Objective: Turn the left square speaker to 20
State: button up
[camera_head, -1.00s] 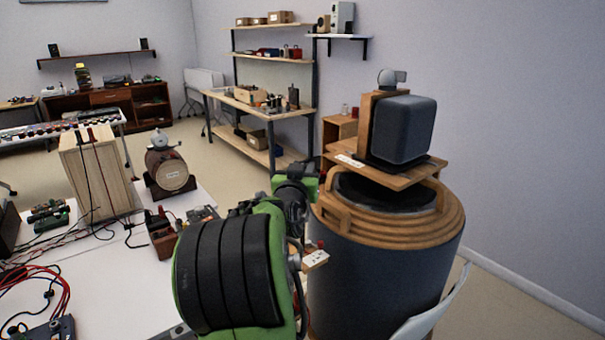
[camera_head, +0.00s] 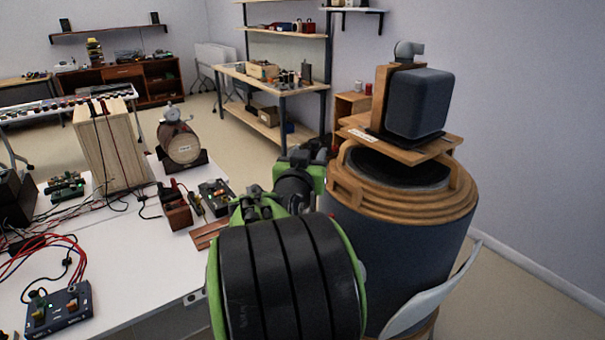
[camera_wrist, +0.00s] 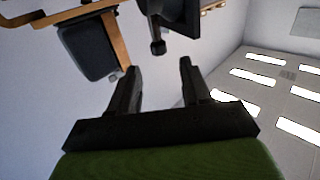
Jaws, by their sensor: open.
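A dark grey square speaker (camera_head: 420,105) stands upright on a wooden stand (camera_head: 410,150) above a large dark drum-shaped cabinet (camera_head: 400,245). A grey round fitting (camera_head: 408,50) sits at the top of the stand's back post. A small white label (camera_head: 363,135) lies on the stand; I cannot read it. What looks like the same speaker (camera_wrist: 88,45) shows at the upper left of the wrist view. My gripper (camera_wrist: 158,72) is open and empty, apart from the speaker. In the head view my arm hides its fingertips. I see no second large square speaker.
A white table (camera_head: 150,265) at left holds a tall wooden box (camera_head: 110,145), a barrel-shaped device (camera_head: 180,143), loose cables and a dark control box (camera_head: 60,310). A white curved piece (camera_head: 435,290) stands beside the drum cabinet. A workbench (camera_head: 270,90) is behind.

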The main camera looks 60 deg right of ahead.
jog(key=b+v, duration=0.1)
jog(key=v, duration=0.7)
jog(key=shift+a, duration=0.2)
